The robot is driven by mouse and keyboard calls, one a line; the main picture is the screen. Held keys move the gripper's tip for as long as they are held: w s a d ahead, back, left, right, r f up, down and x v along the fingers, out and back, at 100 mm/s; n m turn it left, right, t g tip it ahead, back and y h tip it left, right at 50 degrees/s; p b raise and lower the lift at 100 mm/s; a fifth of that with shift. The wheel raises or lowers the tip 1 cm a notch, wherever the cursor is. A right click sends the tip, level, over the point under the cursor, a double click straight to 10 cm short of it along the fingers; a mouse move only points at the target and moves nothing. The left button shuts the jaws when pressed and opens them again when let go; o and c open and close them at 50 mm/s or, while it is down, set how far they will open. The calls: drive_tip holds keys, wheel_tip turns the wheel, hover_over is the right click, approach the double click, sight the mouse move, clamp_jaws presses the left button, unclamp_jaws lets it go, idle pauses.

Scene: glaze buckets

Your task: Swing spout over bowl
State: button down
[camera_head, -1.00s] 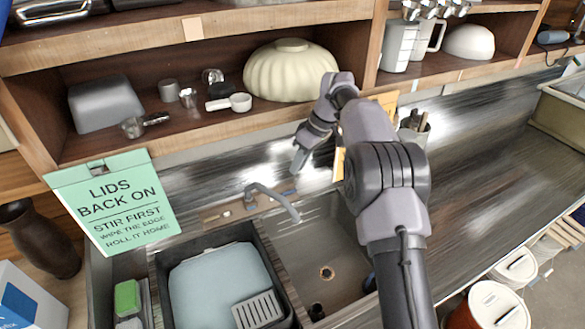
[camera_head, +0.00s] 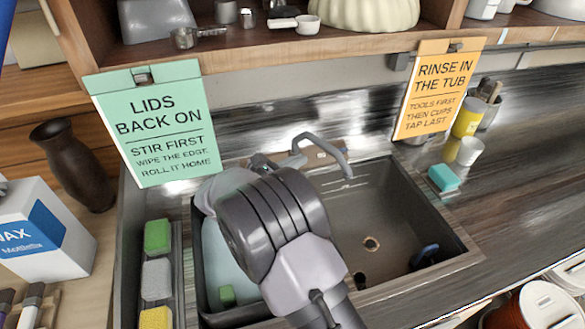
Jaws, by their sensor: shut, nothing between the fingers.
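The metal spout (camera_head: 335,153) arches from the back ledge of the sink, and its tip hangs over the back of the bare metal bowl (camera_head: 395,215) on the right. A drain shows in that bowl's floor. The dark tub (camera_head: 199,270) with a pale blue inside is to the left, largely covered by my arm. My gripper (camera_head: 262,163) shows only as a small dark part behind my arm, just left of the spout's base. It is shut and empty. I cannot tell whether it touches the spout.
A green sign (camera_head: 150,125) and an orange sign (camera_head: 437,90) hang from the shelf (camera_head: 250,55) above the sink. Sponges (camera_head: 157,278) line the left edge. A teal sponge (camera_head: 443,178) and cups (camera_head: 468,122) stand at the right.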

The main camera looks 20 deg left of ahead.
sight(326, 149)
drive_tip(key=b+x, duration=0.1)
drive_tip(key=x, duration=0.7)
drive_tip(key=shift+d+b, duration=0.1)
drive_tip(key=shift+b, duration=0.25)
drive_tip(key=shift+w+d, duration=0.6)
drive_tip(key=shift+w, duration=0.2)
drive_tip(key=shift+s, duration=0.2)
